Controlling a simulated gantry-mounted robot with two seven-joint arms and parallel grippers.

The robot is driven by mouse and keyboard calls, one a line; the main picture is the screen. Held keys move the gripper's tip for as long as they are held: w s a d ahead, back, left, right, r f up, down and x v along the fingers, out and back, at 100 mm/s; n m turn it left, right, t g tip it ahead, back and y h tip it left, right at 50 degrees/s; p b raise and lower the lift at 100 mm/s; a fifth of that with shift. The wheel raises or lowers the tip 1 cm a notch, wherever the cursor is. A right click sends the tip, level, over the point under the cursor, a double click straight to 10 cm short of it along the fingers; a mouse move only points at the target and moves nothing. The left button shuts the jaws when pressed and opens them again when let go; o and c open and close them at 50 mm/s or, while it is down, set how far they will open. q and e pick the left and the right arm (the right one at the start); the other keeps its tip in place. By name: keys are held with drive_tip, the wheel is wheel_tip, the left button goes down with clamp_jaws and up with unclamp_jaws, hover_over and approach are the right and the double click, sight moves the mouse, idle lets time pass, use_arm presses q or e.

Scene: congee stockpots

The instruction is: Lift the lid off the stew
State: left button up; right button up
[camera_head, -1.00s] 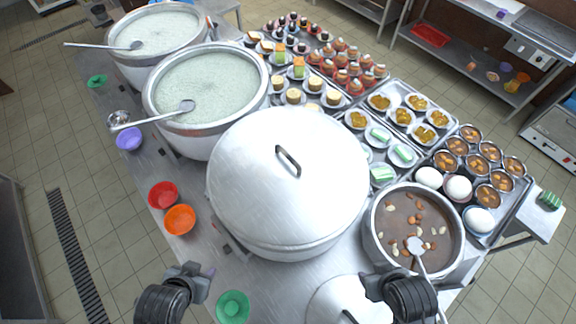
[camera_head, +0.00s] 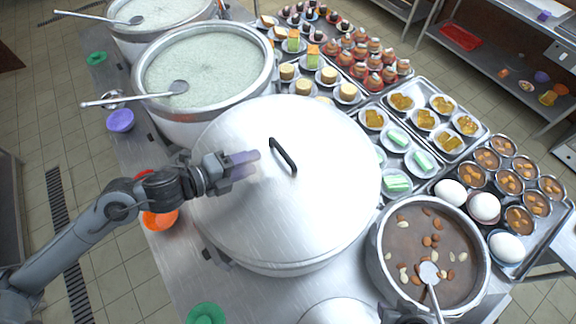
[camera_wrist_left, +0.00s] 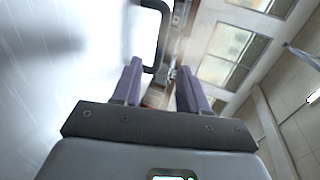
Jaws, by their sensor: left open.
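A large silver lid (camera_head: 325,205) with a dark bar handle (camera_head: 283,157) sits on a big pot (camera_head: 290,268), whose contents are hidden. My left gripper (camera_head: 252,163) is open, just left of the handle and above the lid, with its fingers pointing at the handle. In the left wrist view, the handle (camera_wrist_left: 160,30) shows beyond the two fingers (camera_wrist_left: 160,85), apart from them, and the lid (camera_wrist_left: 50,70) fills the left side. My right gripper (camera_head: 400,315) is cut off by the bottom edge, so its jaws cannot be made out.
Two open pots of pale congee (camera_head: 205,72) stand at the back left, with ladles. An open pot of brown stew (camera_head: 430,250) with a ladle stands at right. Another lid (camera_head: 335,312) lies at the bottom edge. Bowls, eggs (camera_head: 450,193) and dessert trays surround the pots.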

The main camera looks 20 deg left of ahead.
sight(282, 151)
use_arm(q)
drive_tip(key=shift+w+d, duration=0.25)
drive_tip(key=shift+w, duration=0.15)
drive_tip(key=x, duration=0.3)
drive_tip(key=shift+d+p, duration=0.1)
drive_tip(key=shift+p, duration=0.3)
drive_tip(key=shift+w+d+f, duration=0.2)
drive_tip(key=shift+w+d, duration=0.15)
drive_tip(key=shift+w, duration=0.05)
drive_tip(key=p+x, duration=0.1)
drive_tip(key=x, duration=0.3)
drive_tip(key=shift+w, duration=0.15)
drive_tip(key=shift+w+d+f+p, duration=0.3)
drive_tip(key=shift+w+f, duration=0.05)
clamp_jaws()
